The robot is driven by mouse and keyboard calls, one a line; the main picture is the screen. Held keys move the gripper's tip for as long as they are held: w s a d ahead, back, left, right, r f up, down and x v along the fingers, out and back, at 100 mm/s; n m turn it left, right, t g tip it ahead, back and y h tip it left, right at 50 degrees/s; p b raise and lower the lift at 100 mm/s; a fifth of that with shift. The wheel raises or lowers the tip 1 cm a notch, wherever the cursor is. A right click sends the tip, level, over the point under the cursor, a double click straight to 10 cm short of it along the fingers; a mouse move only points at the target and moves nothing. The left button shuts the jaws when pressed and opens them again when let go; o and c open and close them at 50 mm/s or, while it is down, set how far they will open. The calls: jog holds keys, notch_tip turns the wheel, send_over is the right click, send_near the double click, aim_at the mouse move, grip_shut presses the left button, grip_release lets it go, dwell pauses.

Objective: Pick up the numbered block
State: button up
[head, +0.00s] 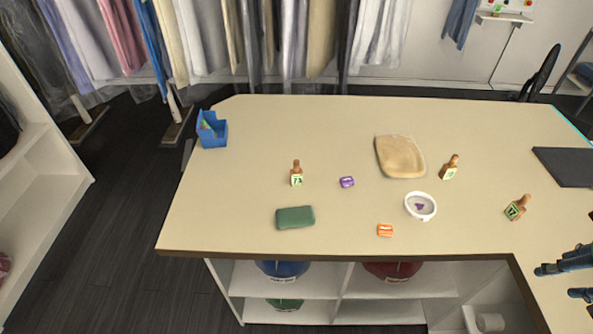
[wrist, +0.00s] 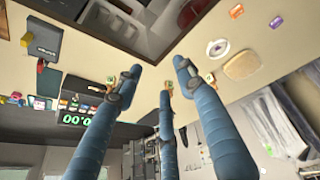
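Three numbered blocks with wooden knob handles and green-edged white faces are on the table in the head view. One reads 73 (head: 296,180) at left. One (head: 448,174) stands right of the tan tray, its number too small to read. One reading 17 (head: 516,213) is tilted at right. My gripper (head: 556,282) enters at the right edge, below and right of the 17 block and apart from it. A block (wrist: 210,78) shows beside the right finger; other pieces are partly hidden by fingers.
The table also holds a tan tray (head: 400,157), white bowl (head: 420,206), green block (head: 295,217), purple piece (head: 347,182), orange piece (head: 385,230), blue bin (head: 212,130) and dark mat (head: 565,167). Garments hang behind.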

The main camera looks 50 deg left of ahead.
jog(key=w+a+r+n+g+p, duration=0.1)
jog(key=w+a+r+n+p, duration=0.15)
jog(key=w+a+n, duration=0.35)
jog(key=w+a+r+n+p, duration=0.1)
jog(key=w+a+p, duration=0.25)
jog(key=a, duration=0.45)
jog(key=w+a+f+n+g+p, duration=0.1)
jog(key=w+a+n+p, duration=0.2)
jog(key=a, duration=0.6)
jog(key=w+a+n+g+p, duration=0.1)
jog(key=w+a+n+p, duration=0.2)
jog(key=a, duration=0.6)
jog(key=n+g+h+p, duration=0.1)
jog(key=n+p, duration=0.8)
jog(key=n, duration=0.5)
send_over(297, 160)
notch_tip(297, 160, down, 17)
jog(key=shift+s+r, duration=0.15)
jog(key=shift+f+p, duration=0.4)
jog(key=shift+f, duration=3.9)
jog(key=shift+f, duration=0.1)
